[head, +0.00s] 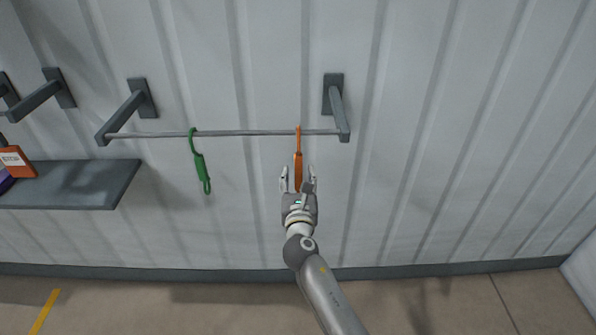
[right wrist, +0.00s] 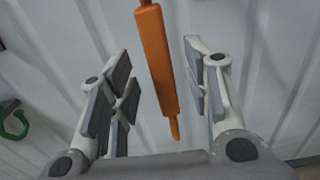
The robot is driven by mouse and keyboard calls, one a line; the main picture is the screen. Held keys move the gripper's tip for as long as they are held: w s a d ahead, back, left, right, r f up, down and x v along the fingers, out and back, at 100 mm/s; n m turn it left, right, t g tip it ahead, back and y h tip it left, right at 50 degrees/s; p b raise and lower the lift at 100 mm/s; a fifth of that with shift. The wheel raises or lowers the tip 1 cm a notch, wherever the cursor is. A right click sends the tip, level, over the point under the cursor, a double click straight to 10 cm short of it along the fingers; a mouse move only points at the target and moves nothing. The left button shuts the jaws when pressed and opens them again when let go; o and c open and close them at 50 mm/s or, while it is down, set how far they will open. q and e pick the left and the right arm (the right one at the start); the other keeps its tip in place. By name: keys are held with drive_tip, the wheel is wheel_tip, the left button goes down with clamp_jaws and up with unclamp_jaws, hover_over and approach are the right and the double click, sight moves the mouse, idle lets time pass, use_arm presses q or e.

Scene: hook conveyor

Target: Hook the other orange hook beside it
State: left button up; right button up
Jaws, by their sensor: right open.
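An orange hook (head: 298,164) hangs from the right part of the metal rail (head: 240,133), its top end over the bar. My right gripper (head: 298,180) is just below and around its lower part, with a finger on each side. In the right wrist view the orange hook (right wrist: 157,65) runs between the open fingers (right wrist: 165,95), with a gap on both sides. A green hook (head: 201,167) hangs further left on the same rail; a bit of green (right wrist: 16,122) shows at the left edge of the wrist view. No second orange hook shows. My left gripper is not in view.
Two dark wall brackets (head: 338,106) and (head: 128,112) hold the rail. A dark shelf (head: 85,186) with an orange-red box (head: 16,161) is at the left. The rail between the hooks is bare, and the wall at right is clear.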

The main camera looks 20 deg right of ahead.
sight(298, 173)
drive_tip(key=shift+x, duration=1.5)
clamp_jaws()
